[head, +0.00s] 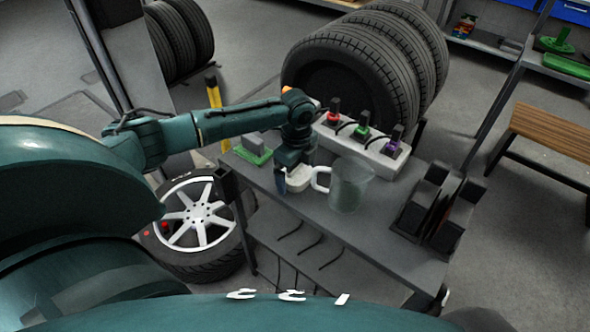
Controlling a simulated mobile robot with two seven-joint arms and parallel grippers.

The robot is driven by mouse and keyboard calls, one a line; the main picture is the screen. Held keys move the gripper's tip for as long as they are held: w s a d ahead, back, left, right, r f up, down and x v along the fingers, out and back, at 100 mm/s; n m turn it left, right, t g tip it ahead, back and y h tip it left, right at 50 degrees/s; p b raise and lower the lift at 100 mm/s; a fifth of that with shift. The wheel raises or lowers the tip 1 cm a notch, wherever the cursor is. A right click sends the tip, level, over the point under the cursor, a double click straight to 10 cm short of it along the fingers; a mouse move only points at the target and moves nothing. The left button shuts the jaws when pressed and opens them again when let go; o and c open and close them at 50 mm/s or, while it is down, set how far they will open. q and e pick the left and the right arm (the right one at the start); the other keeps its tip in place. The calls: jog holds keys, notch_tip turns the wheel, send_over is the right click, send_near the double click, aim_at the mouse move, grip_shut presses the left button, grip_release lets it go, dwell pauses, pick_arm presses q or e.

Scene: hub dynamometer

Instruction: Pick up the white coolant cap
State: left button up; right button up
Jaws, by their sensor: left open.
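A small rounded white thing, which looks like the white coolant cap (299,182), sits on the grey workbench top (320,211). My left gripper (290,182) is open and points down right at it, with one dark finger on its left side. The gripper partly covers the cap, and I cannot tell whether the fingers touch it. A translucent greenish jug (350,187) with a white handle (319,179) stands just right of the cap. My right gripper is not in view.
A white power strip (362,146) with red, green and purple plugs lies behind the jug. A green-based block (253,151) is at the bench's left end, a black device (438,207) at the right. Large tyres (370,65) stand behind. The bench front is clear.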

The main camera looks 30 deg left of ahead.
pick_arm(q)
jog(key=c, duration=1.1)
jog(key=shift+r, duration=0.15)
